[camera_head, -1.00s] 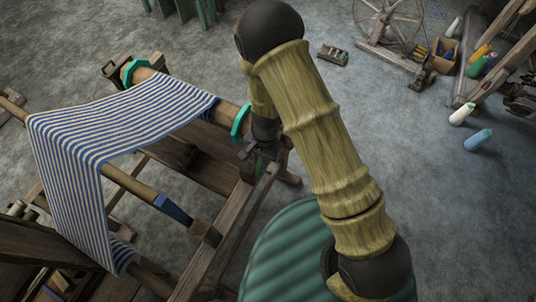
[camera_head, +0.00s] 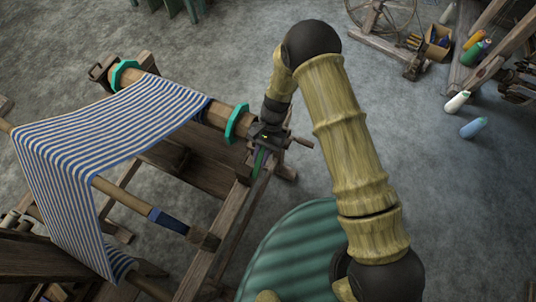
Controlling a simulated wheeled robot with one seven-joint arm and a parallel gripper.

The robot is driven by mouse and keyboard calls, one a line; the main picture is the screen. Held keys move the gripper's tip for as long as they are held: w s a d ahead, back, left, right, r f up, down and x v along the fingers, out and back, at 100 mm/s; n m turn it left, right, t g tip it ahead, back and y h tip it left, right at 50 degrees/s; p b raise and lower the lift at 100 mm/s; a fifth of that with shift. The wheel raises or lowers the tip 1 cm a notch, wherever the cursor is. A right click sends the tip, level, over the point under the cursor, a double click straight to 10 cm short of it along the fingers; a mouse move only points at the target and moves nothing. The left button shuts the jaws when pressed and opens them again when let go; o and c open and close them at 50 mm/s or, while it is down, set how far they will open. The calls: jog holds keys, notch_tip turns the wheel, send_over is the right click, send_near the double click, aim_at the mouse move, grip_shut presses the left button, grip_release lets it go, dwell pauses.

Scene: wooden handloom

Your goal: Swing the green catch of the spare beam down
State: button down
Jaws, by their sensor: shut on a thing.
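The beam (camera_head: 217,114) with teal rings lies across the wooden loom frame, with striped cloth over it. At its right end, beside the teal ring (camera_head: 237,123), my gripper (camera_head: 262,148) reaches down from my arm. A narrow green piece, which looks like the green catch (camera_head: 260,163), hangs down just below the gripper at the frame's upright. My gripper is shut on it, as far as I can see; the fingertips are small and dark, and the contact is partly hidden.
A wooden handle (camera_head: 300,141) sticks out to the right of the gripper. A second beam with a blue band (camera_head: 168,221) lies lower on the loom. A green ribbed round surface (camera_head: 293,257) is in front.

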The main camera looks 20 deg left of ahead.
dwell(0.3)
jog(key=c, duration=1.4)
grip_release()
jog(key=shift+o, duration=0.2)
jog(key=shift+w, duration=0.1)
jog(key=b+v, duration=0.4)
jog(key=v, duration=1.3)
jog(key=shift+w, duration=0.35)
jog(key=shift+a+f, duration=0.1)
jog(key=shift+a, duration=0.05)
